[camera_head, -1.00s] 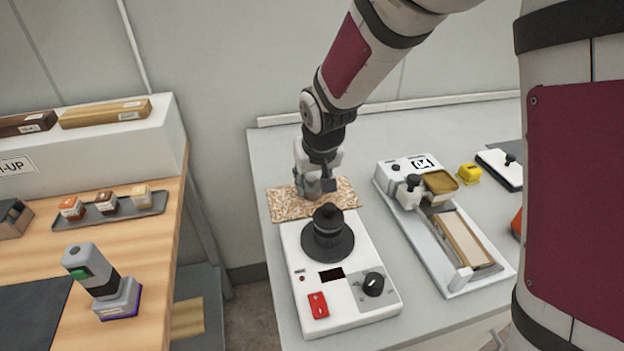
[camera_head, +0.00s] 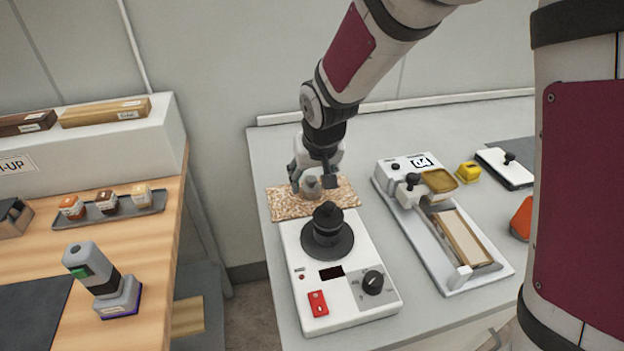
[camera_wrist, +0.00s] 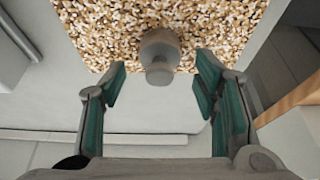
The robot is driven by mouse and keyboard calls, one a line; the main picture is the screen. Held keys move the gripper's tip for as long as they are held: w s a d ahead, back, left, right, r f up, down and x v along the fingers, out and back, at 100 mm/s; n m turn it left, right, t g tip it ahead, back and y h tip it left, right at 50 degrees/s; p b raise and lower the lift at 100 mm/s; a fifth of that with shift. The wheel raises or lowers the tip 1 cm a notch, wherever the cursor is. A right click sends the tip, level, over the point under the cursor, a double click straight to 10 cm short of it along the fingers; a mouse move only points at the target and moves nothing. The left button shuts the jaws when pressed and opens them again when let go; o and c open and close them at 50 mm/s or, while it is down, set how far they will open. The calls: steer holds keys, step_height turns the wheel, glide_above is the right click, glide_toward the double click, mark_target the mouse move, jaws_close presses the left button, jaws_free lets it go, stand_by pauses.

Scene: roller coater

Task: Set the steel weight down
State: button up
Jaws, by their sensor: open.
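The steel weight (camera_wrist: 160,52) is a grey rounded piece with a smaller knob, standing on the speckled cork mat (camera_wrist: 95,30) in the wrist view. In the head view the weight (camera_head: 311,186) shows partly behind my gripper, on the mat (camera_head: 283,205). My gripper (camera_wrist: 160,92) is open, with its green-padded fingers apart on either side of the knob and not touching it. In the head view my gripper (camera_head: 314,183) is just above the mat, around or close over the weight.
A white device with a black knobbed plate (camera_head: 327,240) stands right in front of the mat. A coater with a sliding tray (camera_head: 440,225) is to the right. A wooden bench (camera_head: 150,250) with a grey handheld tool (camera_head: 100,280) is at left, across a gap.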

steer(key=s+d+r, duration=0.4)
steer(key=s+r, duration=0.1)
steer(key=r, duration=0.2)
steer(key=s+d+r, duration=0.3)
steer(key=s+r, duration=0.2)
steer(key=r, duration=0.2)
steer(key=s+d+m, duration=0.1)
steer(key=s+d, duration=0.3)
steer(key=s, duration=0.6)
steer(key=s+d+r+m+g+h, duration=0.1)
steer(key=s+d, duration=0.4)
steer(key=s, duration=0.6)
steer(key=shift+r+p, duration=0.15)
steer(key=shift+p, duration=0.25)
step_height(320, 180, up, 3)
steer(key=shift+r+t+p, duration=0.15)
steer(key=shift+t+p, duration=0.25)
steer(key=shift+p, duration=0.85)
